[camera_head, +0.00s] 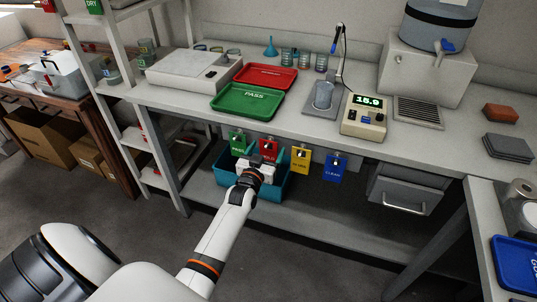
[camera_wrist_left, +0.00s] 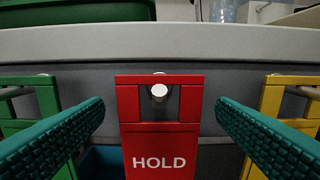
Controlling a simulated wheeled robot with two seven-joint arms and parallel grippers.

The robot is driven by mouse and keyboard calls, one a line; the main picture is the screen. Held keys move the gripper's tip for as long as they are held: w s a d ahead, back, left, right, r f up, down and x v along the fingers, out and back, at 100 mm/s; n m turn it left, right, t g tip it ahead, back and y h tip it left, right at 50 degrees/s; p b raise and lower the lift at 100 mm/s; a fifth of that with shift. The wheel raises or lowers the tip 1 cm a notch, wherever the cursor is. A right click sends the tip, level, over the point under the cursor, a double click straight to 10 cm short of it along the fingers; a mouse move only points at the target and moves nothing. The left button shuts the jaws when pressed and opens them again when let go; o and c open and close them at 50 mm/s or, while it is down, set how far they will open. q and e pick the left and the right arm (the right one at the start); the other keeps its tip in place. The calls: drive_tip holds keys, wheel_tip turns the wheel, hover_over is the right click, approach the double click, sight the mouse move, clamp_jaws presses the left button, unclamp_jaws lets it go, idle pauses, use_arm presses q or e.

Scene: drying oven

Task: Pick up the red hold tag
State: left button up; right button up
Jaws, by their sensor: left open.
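The red hold tag (camera_wrist_left: 160,135) hangs from a round peg at the bench's front edge, marked HOLD, and faces the left wrist camera. In the head view the red tag (camera_head: 269,149) is partly hidden behind my left gripper (camera_head: 254,168). In the left wrist view my left gripper (camera_wrist_left: 160,118) is open, with one teal ridged finger on each side of the tag. Neither finger appears to touch it, and nothing is held. My right gripper is not in view.
A green tag (camera_head: 237,143) hangs to the left; a yellow tag (camera_head: 300,160) and a blue tag (camera_head: 334,168) hang to the right. A teal bin (camera_head: 268,192) stands on the shelf below. Green and red trays (camera_head: 247,101) lie on the bench above.

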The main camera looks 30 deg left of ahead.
use_arm(q)
drive_tip(key=shift+w+a, duration=0.1)
drive_tip(key=shift+w, duration=0.15)
drive_tip(key=c, duration=1)
drive_tip(key=shift+c, duration=0.2)
drive_tip(key=shift+r, duration=0.1)
drive_tip(key=shift+s+r, duration=0.15)
drive_tip(key=shift+r, duration=0.6)
drive_tip(key=v, duration=1.7)
drive_tip(key=shift+s, duration=0.4)
